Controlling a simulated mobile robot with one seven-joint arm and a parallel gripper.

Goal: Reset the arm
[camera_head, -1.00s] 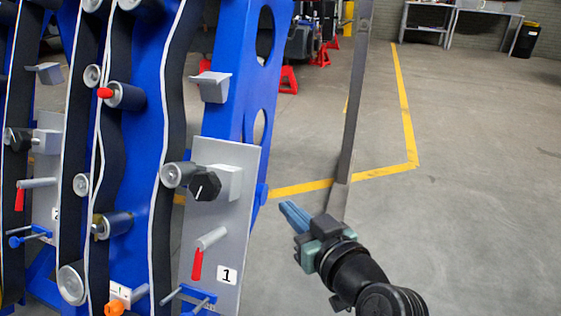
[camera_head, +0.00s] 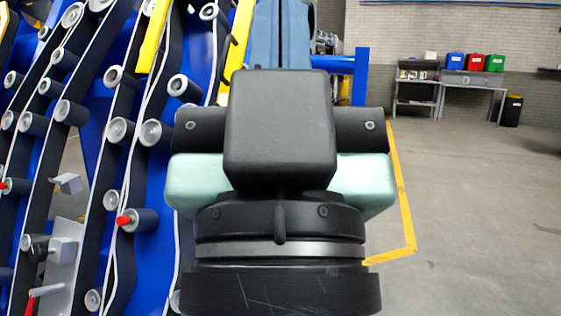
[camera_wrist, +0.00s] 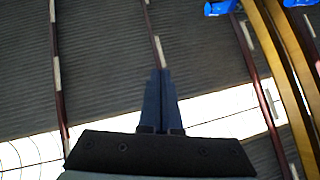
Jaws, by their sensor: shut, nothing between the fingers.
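My gripper (camera_head: 281,35) is raised close in front of the head camera, and its wrist and body fill the middle of that view. Its blue fingers point up and away and run out of the top of the picture. In the wrist view my gripper (camera_wrist: 160,80) shows its two fingers together with nothing between them, pointing up toward the roof. The blue harvester chassis (camera_head: 95,150) with belts and rollers stands to the left, partly hidden behind the gripper.
Open concrete floor (camera_head: 480,220) lies to the right, with a yellow line (camera_head: 402,200) on it. A work table (camera_head: 470,82) with colored bins and a black bin (camera_head: 511,110) stand at the back wall. The wrist view shows the roof (camera_wrist: 100,60).

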